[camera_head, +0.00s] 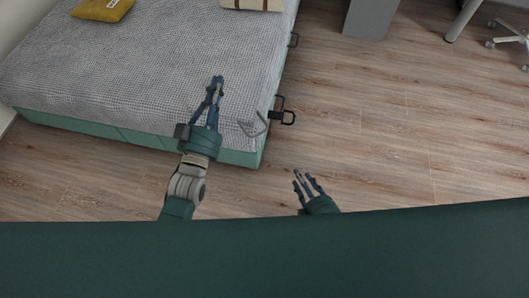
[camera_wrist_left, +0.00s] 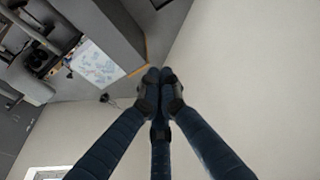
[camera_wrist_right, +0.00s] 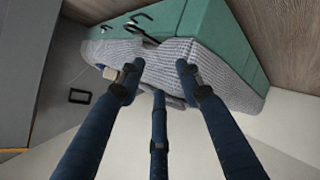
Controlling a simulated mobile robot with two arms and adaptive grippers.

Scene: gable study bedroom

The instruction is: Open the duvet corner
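The duvet (camera_head: 150,60) is a grey woven cover lying flat over a bed with a green base (camera_head: 130,135). Its near right corner (camera_head: 245,115) lies at the bed's edge, beside a grey angular loop (camera_head: 256,126). My left gripper (camera_head: 218,80) is over the duvet, left of that corner; its fingertips meet in the left wrist view (camera_wrist_left: 160,78) with nothing visible between them. My right gripper (camera_head: 304,178) is over the floor, right of the bed's near end. Its fingers are spread and empty in the right wrist view (camera_wrist_right: 157,72), where the duvet (camera_wrist_right: 175,55) shows beyond them.
Black handles (camera_head: 286,115) stick out from the bed's right side. A yellow cushion (camera_head: 102,9) and a beige item (camera_head: 252,4) lie at the far end. Wooden floor (camera_head: 390,130) is clear right of the bed. A grey cabinet (camera_head: 370,17) and chair wheels (camera_head: 490,43) stand farther back.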

